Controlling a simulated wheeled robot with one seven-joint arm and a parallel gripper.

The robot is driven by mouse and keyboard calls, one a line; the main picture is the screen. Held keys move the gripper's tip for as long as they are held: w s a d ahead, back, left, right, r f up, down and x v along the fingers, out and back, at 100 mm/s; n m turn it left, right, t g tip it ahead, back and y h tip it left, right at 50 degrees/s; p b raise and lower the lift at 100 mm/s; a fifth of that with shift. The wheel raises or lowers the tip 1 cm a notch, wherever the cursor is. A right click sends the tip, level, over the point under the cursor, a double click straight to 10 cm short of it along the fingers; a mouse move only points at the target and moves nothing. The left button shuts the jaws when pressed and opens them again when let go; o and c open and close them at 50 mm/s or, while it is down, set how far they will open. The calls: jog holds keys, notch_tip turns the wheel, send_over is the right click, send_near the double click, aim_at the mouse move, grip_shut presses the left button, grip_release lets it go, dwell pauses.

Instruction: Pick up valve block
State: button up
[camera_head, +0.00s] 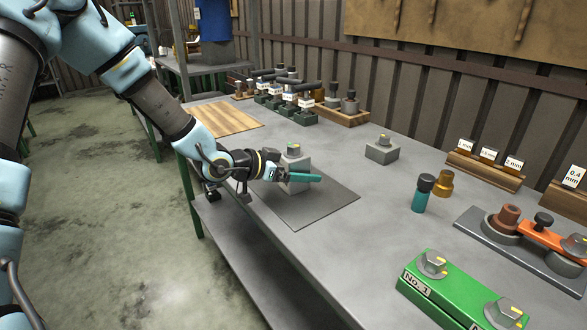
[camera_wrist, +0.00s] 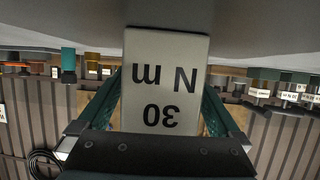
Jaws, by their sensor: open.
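The valve block, a grey block (camera_head: 294,163) with a yellow-marked metal cap on top, stands upright on a dark mat (camera_head: 318,208) on the bench. My gripper (camera_head: 302,176) is low at the block, with one teal finger across its near side; the other finger is hidden in the head view. In the wrist view the block (camera_wrist: 165,55) fills the middle, and its "30 N m" label appears upside down. The open gripper (camera_wrist: 162,92) has one finger on each side of it. I cannot tell whether either finger touches it.
Another grey capped block (camera_head: 382,151) stands behind to the right. A teal-and-black cylinder (camera_head: 422,194), a brass part (camera_head: 443,184) and a green No. 1 box (camera_head: 440,290) are farther right. A wooden board (camera_head: 222,118) lies left.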

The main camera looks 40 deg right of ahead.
jog(key=shift+d+f, duration=0.2)
jog(key=shift+d, duration=0.2)
grip_shut()
dwell(0.6)
jog(key=shift+r, duration=0.1)
